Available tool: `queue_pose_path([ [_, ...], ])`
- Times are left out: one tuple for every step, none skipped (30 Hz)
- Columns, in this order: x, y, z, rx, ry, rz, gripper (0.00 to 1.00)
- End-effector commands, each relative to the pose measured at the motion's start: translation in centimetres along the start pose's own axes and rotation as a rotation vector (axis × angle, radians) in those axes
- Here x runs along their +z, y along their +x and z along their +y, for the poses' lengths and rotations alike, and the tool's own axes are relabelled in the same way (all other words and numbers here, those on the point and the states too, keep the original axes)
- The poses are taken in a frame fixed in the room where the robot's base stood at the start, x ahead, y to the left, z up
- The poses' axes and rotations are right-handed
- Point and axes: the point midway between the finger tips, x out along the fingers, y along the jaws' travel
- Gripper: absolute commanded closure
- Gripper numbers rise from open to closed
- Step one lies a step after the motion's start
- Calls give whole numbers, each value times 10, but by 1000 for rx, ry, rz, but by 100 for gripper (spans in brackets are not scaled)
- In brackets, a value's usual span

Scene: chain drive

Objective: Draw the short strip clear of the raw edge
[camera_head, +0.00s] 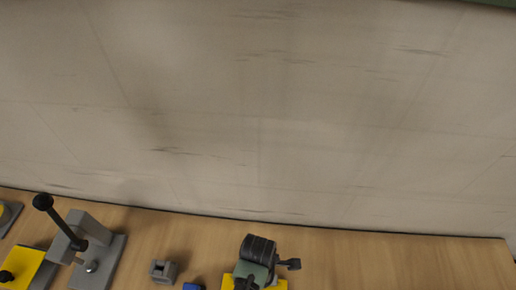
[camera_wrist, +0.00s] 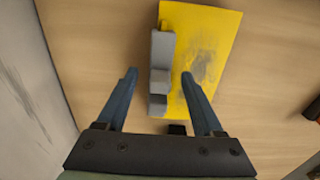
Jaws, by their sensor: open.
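My gripper (camera_wrist: 159,74) is open in the wrist view, with its two blue fingers apart above a yellow plate (camera_wrist: 214,32). A grey stepped piece (camera_wrist: 161,48) stands along the plate's left side and shows between the fingers. The plate has a worn grey patch. A small black part (camera_wrist: 178,129) shows just below the plate, near my gripper body. I cannot pick out the short strip or the raw edge for sure. In the head view only a bit of a yellow plate (camera_head: 282,285) shows, under a dark and green part.
In the head view, a grey fixture (camera_head: 97,265) with a black lever stands at left beside a yellow block (camera_head: 22,268). A small grey block (camera_head: 163,271) and a blue piece (camera_head: 193,286) lie on the wooden table (camera_head: 400,265). A wall (camera_head: 300,120) rises behind. The table's right is clear.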

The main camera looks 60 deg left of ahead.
Motion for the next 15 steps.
queue_pose_path([
  [0,3,0,0,0,0,31],
  [0,4,0,0,0,0,31],
  [0,5,0,1,1,0,31],
  [0,6,0,1,1,0,31],
  [0,6,0,2,1,0,31],
  [0,6,0,2,1,0,31],
  [0,6,0,2,1,0,31],
  [0,6,0,2,1,0,31],
  [0,6,0,2,1,0,31],
  [0,6,0,2,1,0,31],
  [0,6,0,2,1,0,31],
  [0,6,0,2,1,0,35],
  [0,6,0,2,1,0,40],
  [0,6,0,2,1,0,46],
  [0,6,0,2,1,0,53],
])
